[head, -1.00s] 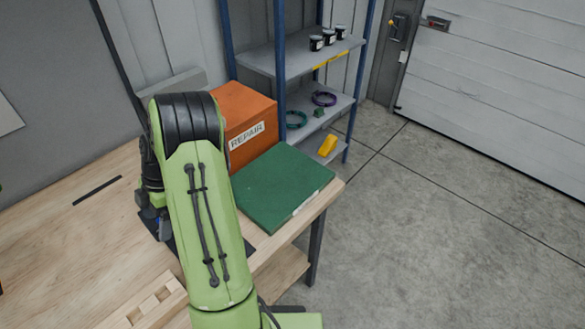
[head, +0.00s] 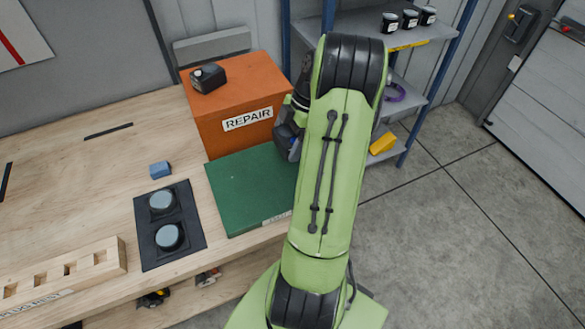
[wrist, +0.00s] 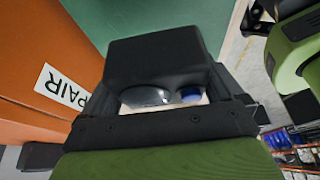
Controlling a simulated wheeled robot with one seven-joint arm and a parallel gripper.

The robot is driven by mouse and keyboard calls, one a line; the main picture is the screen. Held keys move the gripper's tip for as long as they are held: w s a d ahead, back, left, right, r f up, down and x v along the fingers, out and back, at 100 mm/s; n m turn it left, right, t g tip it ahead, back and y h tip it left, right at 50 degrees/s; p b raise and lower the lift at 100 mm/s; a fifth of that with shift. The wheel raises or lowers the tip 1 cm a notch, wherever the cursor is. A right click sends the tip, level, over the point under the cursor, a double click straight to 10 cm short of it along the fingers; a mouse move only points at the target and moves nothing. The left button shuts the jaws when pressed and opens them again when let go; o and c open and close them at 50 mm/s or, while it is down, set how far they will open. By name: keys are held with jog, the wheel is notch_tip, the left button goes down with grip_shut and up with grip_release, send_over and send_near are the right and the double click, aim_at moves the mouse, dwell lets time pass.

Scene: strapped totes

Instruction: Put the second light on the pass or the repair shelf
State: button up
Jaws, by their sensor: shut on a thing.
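One black light (head: 208,78) sits on top of the orange box (head: 200,128) labelled REPAIR. My gripper (wrist: 158,95) is shut on a second dark, blocky light (wrist: 155,55). A pale round part and a blue part show between the gripper's dark pieces in the wrist view. In the head view my arm partly hides the gripper (head: 288,142), which is beside the orange box's right side, above the back right of the green mat (head: 245,195). The mat's front label is too small to read. I cannot tell the gap below the held light.
Left of the mat is a black pad (head: 148,238) with two round grey discs, a small blue block (head: 160,169) and a slotted wooden rack (head: 110,262). A metal shelf unit (head: 350,22) with black jars stands behind my arm. Open floor lies right.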

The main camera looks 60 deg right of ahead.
aim_at(282, 171)
jog(key=f, duration=0.9)
jog(key=shift+w+a+b, duration=0.15)
jog(key=shift+w+b, duration=0.05)
jog(key=shift+b, duration=0.15)
jog(key=shift+f, duration=0.1)
